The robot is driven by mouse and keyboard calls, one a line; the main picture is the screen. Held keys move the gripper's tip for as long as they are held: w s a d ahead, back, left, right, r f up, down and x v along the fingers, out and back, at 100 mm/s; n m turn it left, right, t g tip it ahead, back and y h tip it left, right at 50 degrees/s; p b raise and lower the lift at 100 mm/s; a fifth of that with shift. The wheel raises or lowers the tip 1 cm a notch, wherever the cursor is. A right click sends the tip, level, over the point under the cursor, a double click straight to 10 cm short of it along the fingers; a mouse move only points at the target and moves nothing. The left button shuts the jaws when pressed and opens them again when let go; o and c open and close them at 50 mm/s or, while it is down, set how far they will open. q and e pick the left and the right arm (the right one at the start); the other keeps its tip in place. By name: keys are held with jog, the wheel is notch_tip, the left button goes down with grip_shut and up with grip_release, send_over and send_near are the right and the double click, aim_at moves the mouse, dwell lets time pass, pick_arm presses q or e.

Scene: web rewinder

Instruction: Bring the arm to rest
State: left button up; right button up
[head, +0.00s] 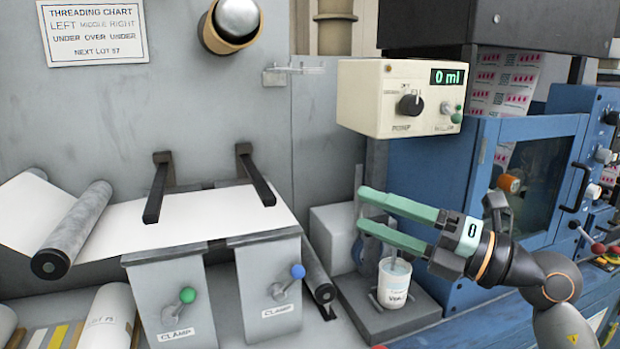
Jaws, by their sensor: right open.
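My right gripper (378,220) reaches in from the right, its two green fingers spread apart with nothing between them. It hangs above and in front of a small white labelled cup (393,284) on a grey stand (358,309). A thin rod or tube stands in the cup. The lower finger passes over the cup in the picture; I cannot tell whether they touch. My left gripper is not in view.
A cream pump box (401,97) reading 0 ml is above the gripper. A blue machine (528,160) with a window is behind my arm. Two clamps (171,299) (270,284) and a white web (215,219) are at left. Free air lies between web and gripper.

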jog(key=d+f+m+t+h+p, duration=0.1)
jog(key=d+f+m+t+h, duration=0.35)
jog(key=f+m, duration=0.7)
jog(key=d+f+m+t+h+p, duration=0.1)
jog(key=d+f+m+t+h, duration=0.2)
jog(key=f+m+t+h, duration=0.6)
jog(key=s+d+f+m+g, duration=0.1)
jog(key=s+f+m+g, duration=0.25)
jog(key=f, duration=0.25)
jog(key=s+f+m+g+h+p, duration=0.1)
jog(key=s+f+m+g, duration=0.1)
jog(key=f+m, duration=0.3)
jog(key=s+d+f+m+g, duration=0.1)
jog(key=s+f+m+g, duration=0.15)
jog(key=f, duration=0.45)
jog(key=s+a+f+m+g, duration=0.2)
jog(key=s+f+g, duration=0.4)
jog(key=s+f, duration=0.5)
jog(key=shift+s+f+p, duration=0.4)
jog(key=shift+s, duration=0.4)
